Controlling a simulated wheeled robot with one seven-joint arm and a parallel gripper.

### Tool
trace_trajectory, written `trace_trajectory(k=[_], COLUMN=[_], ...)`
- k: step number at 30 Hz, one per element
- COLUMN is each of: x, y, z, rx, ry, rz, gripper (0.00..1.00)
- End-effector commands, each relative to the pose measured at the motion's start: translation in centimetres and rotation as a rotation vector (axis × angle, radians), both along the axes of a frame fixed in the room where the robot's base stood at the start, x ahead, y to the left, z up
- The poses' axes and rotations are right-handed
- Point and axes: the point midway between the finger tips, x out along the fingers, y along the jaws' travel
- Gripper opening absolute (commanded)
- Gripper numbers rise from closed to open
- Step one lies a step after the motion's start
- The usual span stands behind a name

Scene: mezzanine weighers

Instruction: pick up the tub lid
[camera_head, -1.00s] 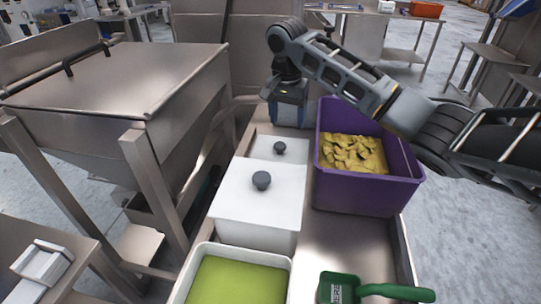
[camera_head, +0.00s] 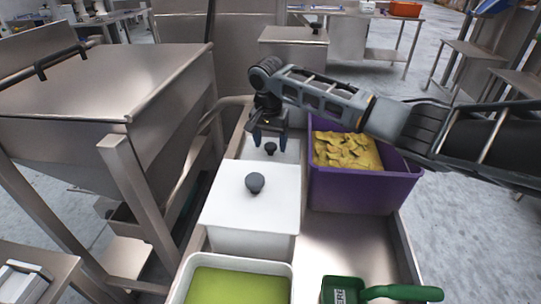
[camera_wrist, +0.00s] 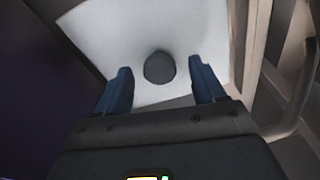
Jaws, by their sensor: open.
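The nearer tub's lid (camera_head: 272,205) has a knob (camera_head: 255,183). In the wrist view the knob (camera_wrist: 159,67) lies between and a little beyond the open fingertips (camera_wrist: 160,82), on the white lid (camera_wrist: 100,32). I cannot tell the height gap between the fingers and the knob.
A purple crate (camera_head: 362,195) of yellow pieces stands right of the tubs, with my arm across it. A white-rimmed tub of green stuff (camera_head: 238,285) and a green scoop (camera_head: 385,292) are nearer. A steel hopper (camera_head: 110,85) stands left. Bare cart top (camera_head: 345,240) lies below the crate.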

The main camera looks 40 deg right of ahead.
Motion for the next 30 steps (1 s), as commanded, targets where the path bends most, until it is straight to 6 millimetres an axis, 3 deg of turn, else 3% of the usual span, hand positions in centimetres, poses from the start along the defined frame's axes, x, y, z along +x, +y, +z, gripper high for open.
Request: trace_trajectory(k=[8, 30], x=[0.02, 0.02], y=[-0.06, -0.03], z=[-0.4, -0.37], rx=[-0.001, 0.0], ry=[0.0, 0.0], rz=[0.0, 0.0], gripper=[0.69, 0.0])
